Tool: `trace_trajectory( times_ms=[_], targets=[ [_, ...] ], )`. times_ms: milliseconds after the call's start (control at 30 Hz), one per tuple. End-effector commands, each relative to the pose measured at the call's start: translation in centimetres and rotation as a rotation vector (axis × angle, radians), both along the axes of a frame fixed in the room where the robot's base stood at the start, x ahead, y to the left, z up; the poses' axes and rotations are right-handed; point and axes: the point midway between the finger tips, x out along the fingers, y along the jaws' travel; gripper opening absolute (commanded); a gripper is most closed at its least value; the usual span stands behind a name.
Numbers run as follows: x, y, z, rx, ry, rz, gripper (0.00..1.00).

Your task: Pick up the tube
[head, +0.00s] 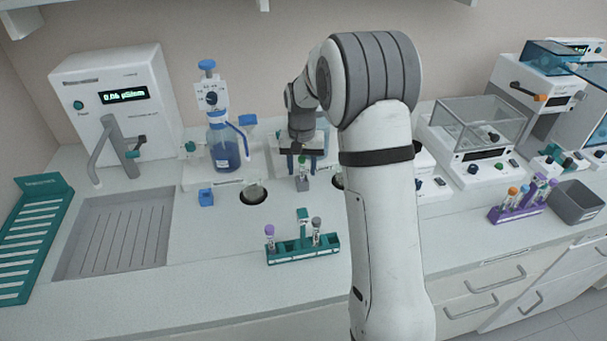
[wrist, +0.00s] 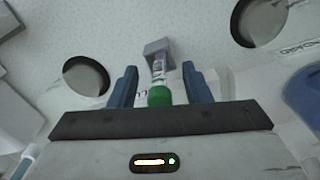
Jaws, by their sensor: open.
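A tube with a green cap (wrist: 159,96) stands in a small grey holder (wrist: 158,46) on the bench. In the head view the green cap (head: 303,161) and the grey holder (head: 302,184) show just below my gripper (head: 302,166). My gripper, with blue fingers, also shows in the wrist view (wrist: 159,72). It is open, with one finger on each side of the tube and a visible gap on both sides. My wrist hides part of the bench behind it.
A teal rack (head: 302,253) with several tubes stands in front. Round dark holes (head: 253,194) lie in the bench beside the holder. A bottle of blue liquid (head: 223,150) stands to the left. A purple rack (head: 516,211) and grey bin (head: 577,203) are far right.

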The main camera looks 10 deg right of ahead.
Motion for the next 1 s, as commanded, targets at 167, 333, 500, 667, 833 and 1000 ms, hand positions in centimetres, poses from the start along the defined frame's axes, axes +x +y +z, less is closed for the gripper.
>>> trace_trajectory(
  times_ms=[167,333,500,667,833,1000],
  targets=[
    [0.0,0.0,0.0,0.0,0.0,0.0,0.38],
    [0.0,0.0,0.0,0.0,0.0,0.0,0.24],
    [0.0,0.0,0.0,0.0,0.0,0.0,0.1],
    [0.0,0.0,0.1,0.0,0.0,0.0,0.04],
    [0.0,0.0,0.1,0.0,0.0,0.0,0.04],
    [0.1,0.0,1.3,0.0,-0.004,0.001,0.04]
  ],
)
